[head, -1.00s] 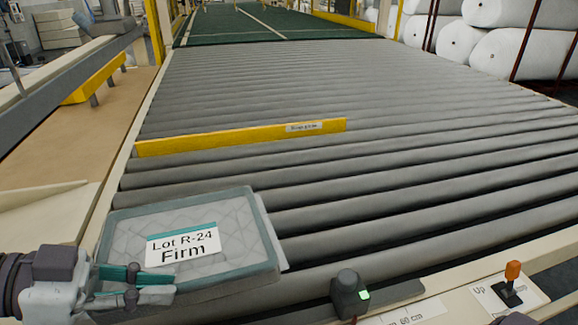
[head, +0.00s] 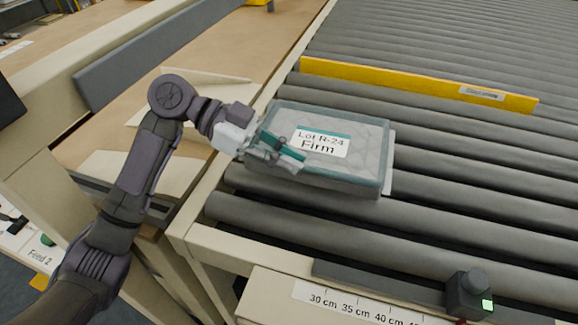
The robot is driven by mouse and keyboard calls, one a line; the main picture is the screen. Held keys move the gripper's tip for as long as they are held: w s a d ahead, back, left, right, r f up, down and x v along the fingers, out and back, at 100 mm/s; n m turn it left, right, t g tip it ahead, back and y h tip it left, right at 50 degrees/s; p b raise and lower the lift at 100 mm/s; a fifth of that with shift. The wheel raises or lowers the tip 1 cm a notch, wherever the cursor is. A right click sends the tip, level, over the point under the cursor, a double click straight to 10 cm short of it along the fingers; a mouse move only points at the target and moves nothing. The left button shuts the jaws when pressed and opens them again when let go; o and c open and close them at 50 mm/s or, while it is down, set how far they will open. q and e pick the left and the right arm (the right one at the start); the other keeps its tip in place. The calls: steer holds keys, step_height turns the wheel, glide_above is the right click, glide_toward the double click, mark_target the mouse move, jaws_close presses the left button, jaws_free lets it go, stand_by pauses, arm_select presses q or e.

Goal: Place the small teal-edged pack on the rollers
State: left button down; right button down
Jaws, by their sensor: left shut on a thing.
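The small pack (head: 355,150) is grey and quilted with teal edges and a white label reading "Lot R-24 Firm". It is over the near left part of the grey rollers (head: 440,225), lying flat; whether its underside touches them I cannot tell. My left gripper (head: 285,150) is shut on the pack's left edge, its fingers reaching onto the top face beside the label. A pale flat piece shows along the pack's right side. My right gripper is not in view.
A yellow bar (head: 420,85) lies across the rollers behind the pack. A black box with a green light (head: 470,295) stands on the near frame beside a centimetre scale (head: 355,303). A brown board surface (head: 200,45) lies to the left. Rollers to the right are clear.

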arm_select(q)
steer(key=shift+w+a+f, duration=0.1)
steer(key=shift+w+f, duration=0.4)
steer(key=shift+w, duration=0.35)
steer(key=shift+f+p, duration=0.3)
steer(key=shift+f, duration=1.7)
steer(key=shift+f, duration=0.15)
steer(key=c, duration=1.2)
jaws_free()
steer(key=shift+r, duration=0.25)
steer(key=shift+w+a, duration=0.15)
steer(key=shift+a, duration=0.15)
steer(key=b+v, duration=0.1)
steer(key=v, duration=0.6)
